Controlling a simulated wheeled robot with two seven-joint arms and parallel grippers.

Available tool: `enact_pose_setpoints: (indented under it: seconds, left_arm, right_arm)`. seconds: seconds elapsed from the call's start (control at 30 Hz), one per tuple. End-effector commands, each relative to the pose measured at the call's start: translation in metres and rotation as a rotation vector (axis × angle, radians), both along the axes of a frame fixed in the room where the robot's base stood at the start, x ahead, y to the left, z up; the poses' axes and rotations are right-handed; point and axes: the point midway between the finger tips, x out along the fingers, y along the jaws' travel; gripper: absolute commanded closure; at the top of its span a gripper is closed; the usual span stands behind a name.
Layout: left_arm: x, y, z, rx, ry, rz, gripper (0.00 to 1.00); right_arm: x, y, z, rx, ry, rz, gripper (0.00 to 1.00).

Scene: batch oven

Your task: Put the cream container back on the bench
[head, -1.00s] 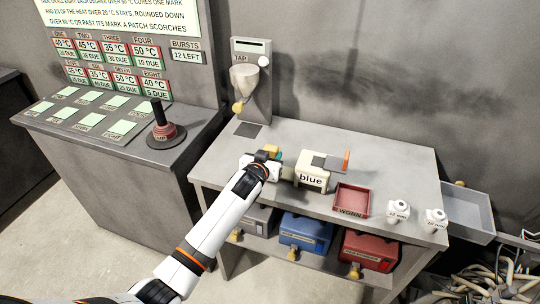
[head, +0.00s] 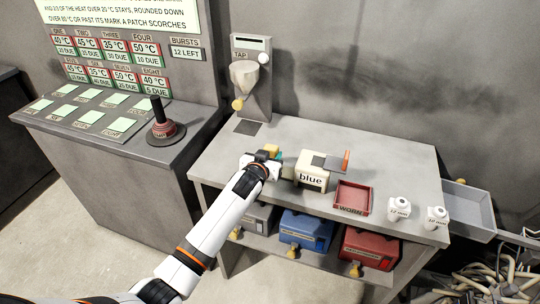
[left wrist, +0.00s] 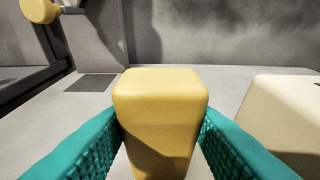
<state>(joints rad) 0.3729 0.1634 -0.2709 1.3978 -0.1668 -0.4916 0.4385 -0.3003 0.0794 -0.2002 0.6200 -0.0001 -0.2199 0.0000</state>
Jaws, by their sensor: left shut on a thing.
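The cream container (head: 312,178), a box with the word "blue" on its front, stands on the bench (head: 230,174). A dark plate with an orange end shows at its top. My left gripper (head: 271,152) is at the bench, just left of the container. In the left wrist view its teal fingers (left wrist: 160,135) are shut on a yellow block (left wrist: 160,110). The cream container (left wrist: 290,115) is at the right there, with a gap beside the block. Whether the yellow block is joined to the container is hidden. My right gripper is not in view.
A red tray (head: 352,198) marked "WORN" and two white jars (head: 399,209) (head: 436,218) stand right of the container. A tap unit (head: 249,80) is at the back left. Blue (head: 306,232) and red (head: 370,248) bins sit below. A lever (head: 160,125) stands on the left console.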

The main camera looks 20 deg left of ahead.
Motion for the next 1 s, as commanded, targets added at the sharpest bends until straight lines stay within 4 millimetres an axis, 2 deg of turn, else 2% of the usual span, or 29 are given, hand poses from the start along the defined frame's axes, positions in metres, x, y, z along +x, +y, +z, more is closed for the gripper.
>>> enact_pose_setpoints:
  seconds: [0.07, 0.1, 0.2, 0.23, 0.53, 0.67, 0.77, 1.0]
  left_arm:
    - [0.001, -0.001, 0.001, -0.005, -0.006, -0.001, 1.00]
    - [0.001, 0.000, 0.002, -0.005, -0.006, -0.001, 0.54]
    - [0.001, 0.000, 0.001, -0.003, -0.005, 0.000, 0.37]
    - [0.001, 0.000, 0.001, -0.003, -0.004, 0.000, 0.35]
    - [-0.002, 0.000, -0.003, 0.002, 0.004, 0.000, 0.35]
    - [-0.009, 0.000, 0.000, 0.001, 0.002, 0.001, 0.35]
    - [-0.022, 0.001, 0.004, 0.000, 0.001, 0.000, 0.35]
    - [-0.065, 0.002, 0.017, -0.001, -0.001, -0.001, 0.35]
  right_arm:
    - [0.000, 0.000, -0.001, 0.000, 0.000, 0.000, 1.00]
    - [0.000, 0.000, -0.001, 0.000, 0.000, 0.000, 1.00]
    - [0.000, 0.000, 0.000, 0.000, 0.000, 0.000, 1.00]
    - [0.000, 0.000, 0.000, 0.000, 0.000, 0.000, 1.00]
    - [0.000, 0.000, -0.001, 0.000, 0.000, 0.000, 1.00]
    - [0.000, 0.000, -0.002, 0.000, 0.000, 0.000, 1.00]
    - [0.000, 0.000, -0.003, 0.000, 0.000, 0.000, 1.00]
    - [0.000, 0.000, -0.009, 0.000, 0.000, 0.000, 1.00]
